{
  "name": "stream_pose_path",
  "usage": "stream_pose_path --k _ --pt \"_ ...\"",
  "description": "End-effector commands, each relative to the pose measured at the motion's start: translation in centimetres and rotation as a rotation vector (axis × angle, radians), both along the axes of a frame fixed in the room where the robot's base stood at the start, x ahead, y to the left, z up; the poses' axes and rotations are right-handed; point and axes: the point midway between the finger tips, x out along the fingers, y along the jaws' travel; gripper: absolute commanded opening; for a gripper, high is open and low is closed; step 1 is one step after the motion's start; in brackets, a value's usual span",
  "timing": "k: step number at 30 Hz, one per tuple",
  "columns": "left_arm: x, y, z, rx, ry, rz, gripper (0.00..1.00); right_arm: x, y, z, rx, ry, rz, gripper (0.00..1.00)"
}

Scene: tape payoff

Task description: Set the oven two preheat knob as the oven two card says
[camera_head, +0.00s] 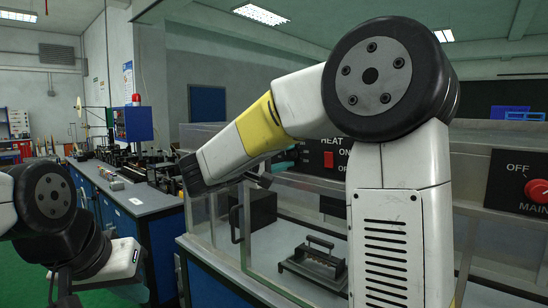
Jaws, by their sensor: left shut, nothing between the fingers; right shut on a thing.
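My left gripper (66,290) is at the bottom left, shut and empty, cut by the frame edge. My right arm rises in the middle and bends left in front of the oven panels. A dark part of what looks like my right gripper (262,180) shows below the forearm. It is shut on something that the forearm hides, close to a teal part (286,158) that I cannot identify. A black HEAT panel (335,158) with a red switch (329,159) is just right of it. I see no preheat knob and no oven two card.
A glass-fronted cabinet (215,228) stands below the panels, with a black handled fixture (314,262) inside. A MAIN panel with a red knob (538,190) is at the right edge. A blue workbench (145,205) with equipment is at the left. Green floor lies beyond my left arm.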

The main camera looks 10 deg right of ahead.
Motion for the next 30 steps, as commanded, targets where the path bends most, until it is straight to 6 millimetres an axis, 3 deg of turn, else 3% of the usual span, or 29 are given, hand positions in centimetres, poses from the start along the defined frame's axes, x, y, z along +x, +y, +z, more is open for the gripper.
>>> stream_pose_path --k 7,8,11,22,30 --pt "0.0 0.0 0.0 0.0 0.0 0.0 0.0 0.0 -0.1 0.0 -0.001 0.001 -0.001 0.0" --pt "0.0 0.0 0.0 0.0 0.0 0.0 0.0 0.0 -0.1 0.0 -0.001 0.001 -0.001 0.33" --pt "0.0 0.0 0.0 0.0 0.0 0.0 0.0 0.0 -0.1 0.0 -0.001 0.001 -0.001 0.49" --pt "0.0 0.0 0.0 0.0 0.0 0.0 0.0 -0.3 0.4 0.0 -0.001 0.002 0.002 0.49" --pt "0.0 0.0 0.0 0.0 0.0 0.0 0.0 -2.9 3.9 0.0 -0.001 0.001 0.004 0.49"
